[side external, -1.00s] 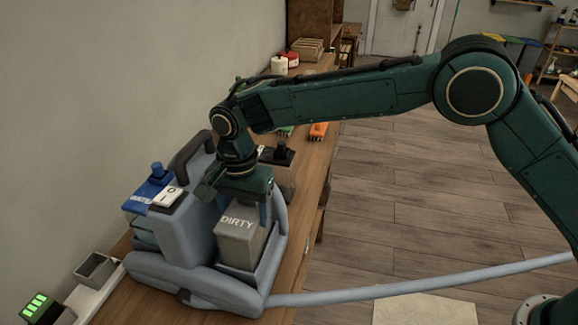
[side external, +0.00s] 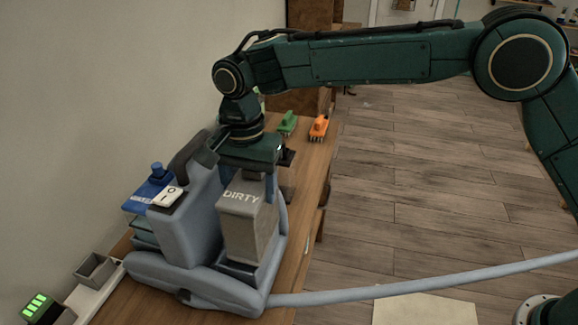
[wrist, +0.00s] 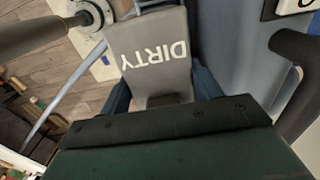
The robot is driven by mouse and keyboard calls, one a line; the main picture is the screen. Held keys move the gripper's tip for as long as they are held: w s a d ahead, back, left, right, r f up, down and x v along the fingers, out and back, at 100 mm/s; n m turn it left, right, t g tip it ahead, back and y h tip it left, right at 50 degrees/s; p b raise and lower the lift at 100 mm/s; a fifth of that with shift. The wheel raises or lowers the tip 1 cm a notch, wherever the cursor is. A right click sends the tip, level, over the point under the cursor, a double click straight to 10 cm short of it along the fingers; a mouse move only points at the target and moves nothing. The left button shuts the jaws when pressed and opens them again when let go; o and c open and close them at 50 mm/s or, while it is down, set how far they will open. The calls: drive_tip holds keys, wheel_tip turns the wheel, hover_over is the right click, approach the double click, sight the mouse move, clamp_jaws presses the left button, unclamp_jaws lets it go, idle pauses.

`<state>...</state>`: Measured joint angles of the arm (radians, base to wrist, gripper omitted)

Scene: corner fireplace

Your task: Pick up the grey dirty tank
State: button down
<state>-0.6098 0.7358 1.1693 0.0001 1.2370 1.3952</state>
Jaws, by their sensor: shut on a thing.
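The grey tank (side external: 245,232) has DIRTY written on it in white. It stands upright in the right-hand bay of the blue-grey cleaning machine (side external: 185,235), raised a little, with its lower end still close to the bay. My gripper (side external: 248,180) is above the tank and shut on its top part. In the wrist view the DIRTY face of the tank (wrist: 152,50) fills the upper middle, between my gripper's blue fingers (wrist: 160,92). The exact contact of the fingers is partly hidden.
The machine's dark handle (side external: 190,150) and blue-capped tank (side external: 150,192) stand just left. A grey hose (side external: 430,282) runs right from the machine. A green brush (side external: 287,124) and an orange brush (side external: 319,127) lie behind on the wooden bench (side external: 318,165).

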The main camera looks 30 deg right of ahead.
drive_tip(key=s+d, duration=1.1)
drive_tip(key=shift+s+d, duration=0.3)
drive_tip(key=shift+w+d, duration=0.1)
idle(0.7)
drive_tip(key=w+d+f+n, duration=0.2)
drive_tip(key=d+f+n, duration=0.2)
drive_tip(key=d, duration=0.6)
drive_tip(key=w+d+f+n, duration=0.2)
drive_tip(key=d+f+n, duration=0.3)
drive_tip(key=d+f, duration=0.4)
drive_tip(key=shift+w+d+f, duration=0.25)
drive_tip(key=shift+w+d, duration=0.15)
drive_tip(key=shift+d, duration=0.6)
drive_tip(key=shift+a+r, duration=0.1)
